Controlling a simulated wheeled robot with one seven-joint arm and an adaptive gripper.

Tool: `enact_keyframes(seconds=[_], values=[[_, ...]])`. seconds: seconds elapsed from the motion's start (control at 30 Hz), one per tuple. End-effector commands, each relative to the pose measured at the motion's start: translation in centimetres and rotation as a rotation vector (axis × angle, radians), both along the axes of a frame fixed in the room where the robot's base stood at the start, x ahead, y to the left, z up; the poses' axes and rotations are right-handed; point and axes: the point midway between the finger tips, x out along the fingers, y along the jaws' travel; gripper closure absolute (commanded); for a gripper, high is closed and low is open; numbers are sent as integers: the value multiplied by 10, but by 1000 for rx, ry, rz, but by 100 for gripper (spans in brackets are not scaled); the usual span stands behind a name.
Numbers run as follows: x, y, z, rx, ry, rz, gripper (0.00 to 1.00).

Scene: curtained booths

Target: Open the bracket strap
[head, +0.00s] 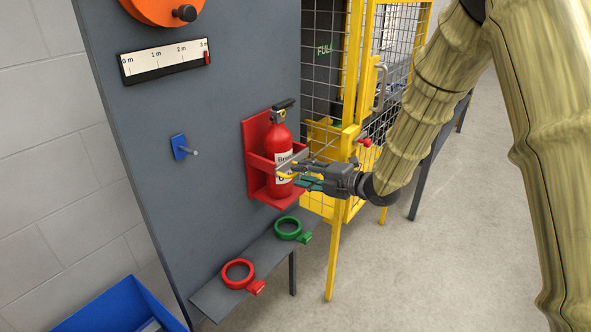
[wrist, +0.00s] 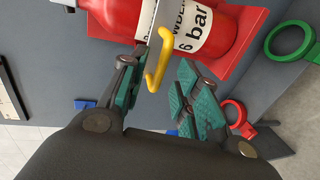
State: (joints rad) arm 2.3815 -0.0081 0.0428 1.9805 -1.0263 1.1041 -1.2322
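A red fire extinguisher (head: 277,142) stands upright in a red wall bracket (head: 254,140). A thin grey bracket strap (head: 298,159) runs across its front. It shows in the wrist view as a narrow light band (wrist: 152,22) over the label. A yellow hooked lever (wrist: 159,62) sits at the strap; it also shows in the head view (head: 284,176). My gripper (head: 293,177) is at the front of the extinguisher. In the wrist view my gripper (wrist: 160,86) has its teal-padded fingers apart, with the lever between and just beyond the tips. I cannot tell whether a finger touches it.
A red ring (head: 225,274) and a green ring (head: 277,229) lie on the low shelf (head: 212,300) below. A blue peg mount (head: 179,147) is on the panel to the left. A yellow mesh cage (head: 351,60) stands close behind my wrist. Open floor lies right.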

Motion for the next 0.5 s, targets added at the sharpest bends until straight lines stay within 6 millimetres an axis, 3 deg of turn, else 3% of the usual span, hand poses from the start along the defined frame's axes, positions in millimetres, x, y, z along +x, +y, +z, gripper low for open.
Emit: enact_keyframes(seconds=[0.2,0.5], values=[[14,20,-5,0,2,1,68],[19,27,-8,1,2,0,68]])
